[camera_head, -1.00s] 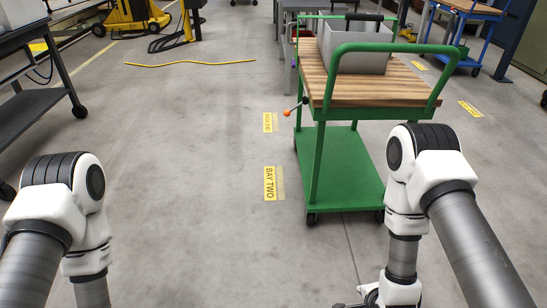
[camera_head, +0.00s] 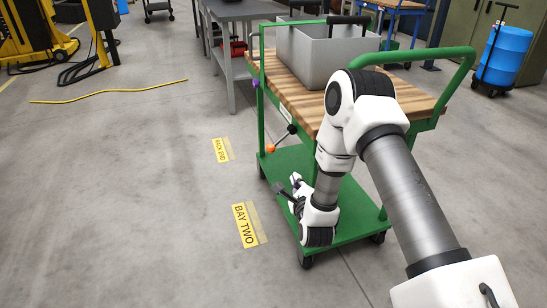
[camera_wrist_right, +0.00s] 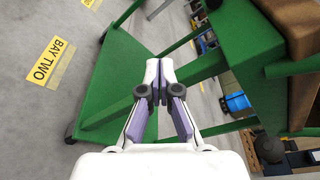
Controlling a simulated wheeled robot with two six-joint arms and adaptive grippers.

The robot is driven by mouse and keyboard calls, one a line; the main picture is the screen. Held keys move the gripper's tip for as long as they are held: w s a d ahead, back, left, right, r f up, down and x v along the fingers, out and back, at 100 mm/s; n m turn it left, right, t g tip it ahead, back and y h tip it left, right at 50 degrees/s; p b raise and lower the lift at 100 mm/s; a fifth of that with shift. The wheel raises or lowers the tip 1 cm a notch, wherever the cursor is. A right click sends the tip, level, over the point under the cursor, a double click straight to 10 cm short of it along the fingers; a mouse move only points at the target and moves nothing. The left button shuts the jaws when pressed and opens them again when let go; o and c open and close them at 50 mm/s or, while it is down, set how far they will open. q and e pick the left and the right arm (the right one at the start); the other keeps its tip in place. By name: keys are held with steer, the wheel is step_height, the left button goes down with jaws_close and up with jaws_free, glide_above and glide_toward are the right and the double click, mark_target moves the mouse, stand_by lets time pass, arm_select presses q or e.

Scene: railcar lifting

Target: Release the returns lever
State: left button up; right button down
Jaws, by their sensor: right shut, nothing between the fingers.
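The lever (camera_head: 281,139) sticks out from the left side of the green cart (camera_head: 369,222), below its wooden top. It has an orange knob at its lower left end and a black part at its upper end. No task label can be read on it. My right gripper (camera_head: 284,191) is below the lever and apart from it, over the cart's lower shelf. In the right wrist view its fingertips (camera_wrist_right: 160,76) are together and empty, with the green shelf (camera_wrist_right: 122,75) behind them. The lever cannot be made out there. My left gripper is out of view.
A grey bin (camera_head: 310,60) with a black handle stands on the wooden top. A grey table (camera_head: 232,10) is behind the cart and a blue drum (camera_head: 505,52) is at the far right. The floor left of the cart is clear around the BAY TWO label (camera_head: 245,225).

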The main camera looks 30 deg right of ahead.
mark_target(280, 140)
steer(key=w+d+b, duration=0.1)
steer(key=w+b, duration=0.1)
steer(key=w, duration=0.9)
steer(key=shift+w+d+r, duration=0.2)
steer(key=shift+w+d, duration=0.15)
